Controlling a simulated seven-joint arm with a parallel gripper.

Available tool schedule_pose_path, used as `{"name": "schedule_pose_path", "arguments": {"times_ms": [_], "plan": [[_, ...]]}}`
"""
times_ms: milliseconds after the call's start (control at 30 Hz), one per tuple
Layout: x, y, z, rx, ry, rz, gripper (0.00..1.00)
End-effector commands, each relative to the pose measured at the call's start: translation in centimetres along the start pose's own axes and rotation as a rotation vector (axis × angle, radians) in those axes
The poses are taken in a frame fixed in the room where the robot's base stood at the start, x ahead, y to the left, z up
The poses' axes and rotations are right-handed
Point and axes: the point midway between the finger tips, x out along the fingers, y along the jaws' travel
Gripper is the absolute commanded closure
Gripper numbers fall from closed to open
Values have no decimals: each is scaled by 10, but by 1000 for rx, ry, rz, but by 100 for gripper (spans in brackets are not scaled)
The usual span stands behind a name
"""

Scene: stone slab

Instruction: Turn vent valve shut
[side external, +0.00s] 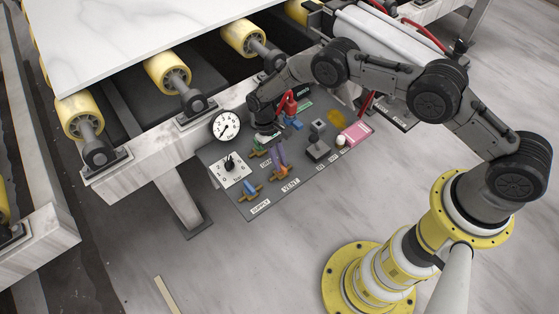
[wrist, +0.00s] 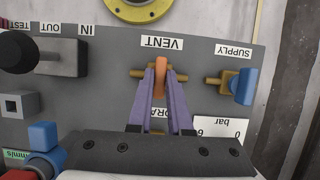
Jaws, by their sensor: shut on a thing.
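In the wrist view the handle looks upright, across the sideways brass pipe. My gripper (wrist: 160,68) has purple fingers, which stand one on each side of the orange handle and are shut on it. In the side view my gripper (side external: 279,157) reaches down to the panel from above. The fingers cover part of the handle there.
The blue supply valve (wrist: 243,87) sits close beside the vent valve. A conveyor with yellow rollers (side external: 168,73) stands behind.

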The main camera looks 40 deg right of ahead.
Motion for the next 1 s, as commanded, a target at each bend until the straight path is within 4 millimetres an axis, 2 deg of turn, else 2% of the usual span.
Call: {"name": "schedule_pose_path", "arguments": {"times_ms": [267,300,467,800,867,1000], "plan": [[-1,1,0,-5,-2,3,100],[-1,1,0,-5,-2,3,81],[-1,0,0,-3,-1,2,52],[-3,0,0,-2,0,1,52],[-7,0,0,-2,2,0,52],[-28,0,-1,-2,4,0,52]]}}
